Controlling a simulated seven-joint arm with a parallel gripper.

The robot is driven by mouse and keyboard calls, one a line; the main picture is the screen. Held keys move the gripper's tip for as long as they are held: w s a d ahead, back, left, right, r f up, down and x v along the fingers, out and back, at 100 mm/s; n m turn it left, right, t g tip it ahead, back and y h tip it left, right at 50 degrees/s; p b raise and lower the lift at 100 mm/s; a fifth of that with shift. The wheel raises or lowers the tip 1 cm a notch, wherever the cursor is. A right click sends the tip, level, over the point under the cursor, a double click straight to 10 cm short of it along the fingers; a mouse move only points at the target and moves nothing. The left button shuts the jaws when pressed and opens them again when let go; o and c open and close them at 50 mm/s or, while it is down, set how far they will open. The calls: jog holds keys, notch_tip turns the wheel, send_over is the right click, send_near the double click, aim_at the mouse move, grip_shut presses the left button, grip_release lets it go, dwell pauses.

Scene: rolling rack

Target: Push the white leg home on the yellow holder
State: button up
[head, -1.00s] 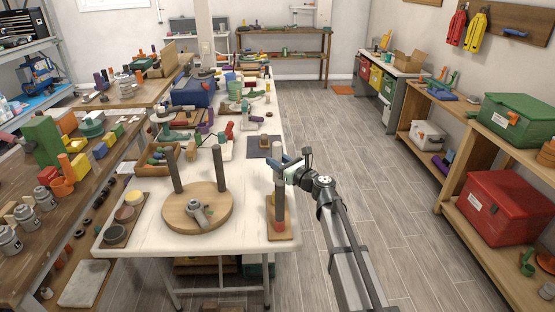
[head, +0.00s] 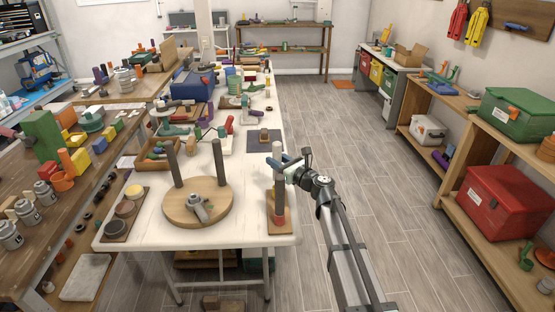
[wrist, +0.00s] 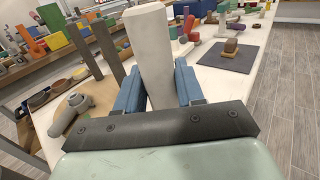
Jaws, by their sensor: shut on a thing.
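The white leg (wrist: 152,55) stands upright, a pale square-sided post, between the two blue fingers of my gripper (wrist: 158,88) in the wrist view. My gripper is shut on it. In the head view my gripper (head: 282,163) holds the white leg (head: 277,150) near its top, over the right edge of the white table. Below it, a post reaches down to a small wooden board with a reddish piece at its foot. I cannot make out a yellow holder for certain, and the lower end of the leg is hidden in the wrist view.
A round wooden board (head: 182,219) with two dark posts and a grey metal part lies left of the leg. A dark mat (head: 254,140) with a small block lies behind. The far table is crowded with parts. Open floor (head: 390,200) lies to the right.

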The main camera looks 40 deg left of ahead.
jog(key=shift+f, duration=1.85)
jog(key=o, duration=1.2)
jog(key=shift+d, duration=0.1)
jog(key=s+d, duration=0.1)
jog(key=d, duration=1.2)
jog(key=shift+s+d, duration=0.3)
